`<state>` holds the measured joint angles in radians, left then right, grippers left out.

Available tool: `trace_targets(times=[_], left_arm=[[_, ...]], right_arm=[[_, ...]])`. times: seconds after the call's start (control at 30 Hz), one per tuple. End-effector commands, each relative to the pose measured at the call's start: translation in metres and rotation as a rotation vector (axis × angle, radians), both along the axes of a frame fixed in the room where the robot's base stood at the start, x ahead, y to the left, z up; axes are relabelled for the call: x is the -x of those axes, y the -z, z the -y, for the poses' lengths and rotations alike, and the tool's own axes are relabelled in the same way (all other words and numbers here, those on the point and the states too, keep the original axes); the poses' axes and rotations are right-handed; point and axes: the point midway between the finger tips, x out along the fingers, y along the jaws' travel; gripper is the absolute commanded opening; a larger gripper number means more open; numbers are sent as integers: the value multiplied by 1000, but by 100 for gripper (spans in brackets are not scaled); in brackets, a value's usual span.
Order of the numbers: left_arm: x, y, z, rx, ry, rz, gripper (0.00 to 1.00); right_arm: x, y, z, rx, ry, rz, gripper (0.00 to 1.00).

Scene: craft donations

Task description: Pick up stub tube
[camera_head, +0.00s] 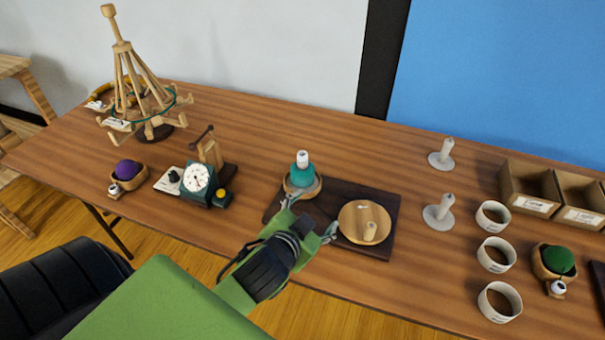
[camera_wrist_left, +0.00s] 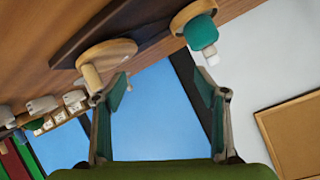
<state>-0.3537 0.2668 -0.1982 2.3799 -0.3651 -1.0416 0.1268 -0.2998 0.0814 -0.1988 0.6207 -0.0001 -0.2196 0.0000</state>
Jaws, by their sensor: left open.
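A dark board (camera_head: 278,212) holds two round wooden holders. The left holder carries a teal yarn cone (camera_head: 301,177) with a short white tube end (camera_head: 302,158) at its top. The right wooden disc (camera_head: 360,214) bears a short wooden peg (camera_head: 370,230). I cannot tell which of these is the stub tube. My left gripper (camera_head: 322,212) is open and empty, at the front of the board between the cone and the disc. In the left wrist view, the white tube end (camera_wrist_left: 210,57) is near one finger and the peg (camera_wrist_left: 92,77) near the other. My right gripper is not in view.
To the left are a dial device (camera_head: 197,181), a purple yarn ball (camera_head: 127,169) in a bowl and a wooden stand (camera_head: 122,70). To the right are white spindles (camera_head: 439,210), several cream rings (camera_head: 496,254), cardboard bins (camera_head: 530,188) and a green ball (camera_head: 559,260).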

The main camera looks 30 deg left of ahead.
Motion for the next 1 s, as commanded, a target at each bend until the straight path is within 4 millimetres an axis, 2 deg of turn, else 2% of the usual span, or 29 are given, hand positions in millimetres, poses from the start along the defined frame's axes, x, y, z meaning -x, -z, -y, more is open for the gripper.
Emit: trace_targets(times=[0.03,0.07,0.1,0.17,0.2,0.3,0.33,0.4,0.47,0.53,0.6,0.67,0.7,0.77,0.87,0.97,1.0], left_arm=[[-23,-29,1,-49,31,113,66],[-36,-48,3,-82,53,186,66],[-51,-76,8,-125,89,288,66],[-69,-118,21,-199,157,440,66],[-78,-146,32,-252,210,540,66],[-87,-205,70,-389,369,766,66],[-87,-220,84,-433,424,826,66],[-82,-244,116,-540,562,950,66],[-74,-256,144,-639,693,1035,66],[-64,-257,174,-758,856,1105,66],[-55,-245,198,-885,1028,1140,66],[-50,-227,212,-997,1179,1138,66],[-48,-212,216,-1074,1280,1119,66],[-48,-185,216,-1188,1430,1062,66],[-55,-137,193,-1372,1662,889,66],[-70,-95,142,-1535,1851,619,66],[-77,-82,115,-1590,1910,489,66]], right_arm=[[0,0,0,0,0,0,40],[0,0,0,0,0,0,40],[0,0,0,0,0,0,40],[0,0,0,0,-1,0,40],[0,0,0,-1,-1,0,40],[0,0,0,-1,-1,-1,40],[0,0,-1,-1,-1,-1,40],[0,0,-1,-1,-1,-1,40],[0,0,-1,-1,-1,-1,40],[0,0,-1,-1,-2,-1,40],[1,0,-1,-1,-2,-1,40],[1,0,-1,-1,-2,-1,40],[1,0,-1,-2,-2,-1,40],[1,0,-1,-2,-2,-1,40],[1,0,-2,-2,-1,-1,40],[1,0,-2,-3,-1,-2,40],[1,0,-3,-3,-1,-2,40]])
